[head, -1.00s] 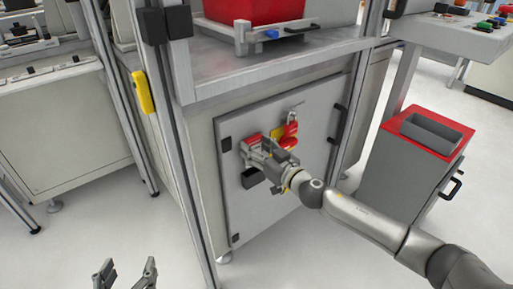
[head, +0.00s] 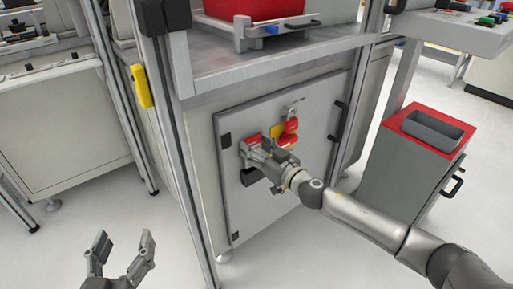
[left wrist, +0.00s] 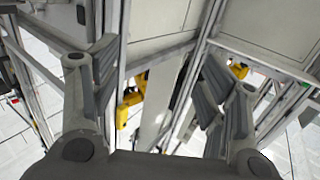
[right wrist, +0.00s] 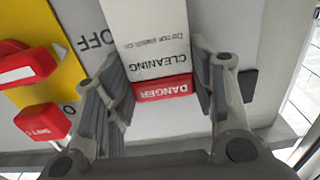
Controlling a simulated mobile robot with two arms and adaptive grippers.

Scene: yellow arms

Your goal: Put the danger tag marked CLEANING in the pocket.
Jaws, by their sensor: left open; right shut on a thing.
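The danger tag marked CLEANING (right wrist: 165,65) is white with a red DANGER band (right wrist: 165,91). It appears upside down in the right wrist view, between the fingers of my right gripper (right wrist: 162,98). That gripper is shut on the tag, close in front of the grey cabinet door (head: 310,115); in the head view it shows at the door's middle (head: 265,154). My left gripper (head: 122,255) is open and empty, low at the left, away from the door. I cannot clearly make out the pocket; the gripper covers part of the door.
A yellow switch plate (right wrist: 62,75) with a red handle (right wrist: 25,67) and a red padlock (right wrist: 42,122) is beside the tag. A metal frame post (head: 178,130) stands between my grippers. A red-topped grey bin (head: 405,165) stands right of the cabinet.

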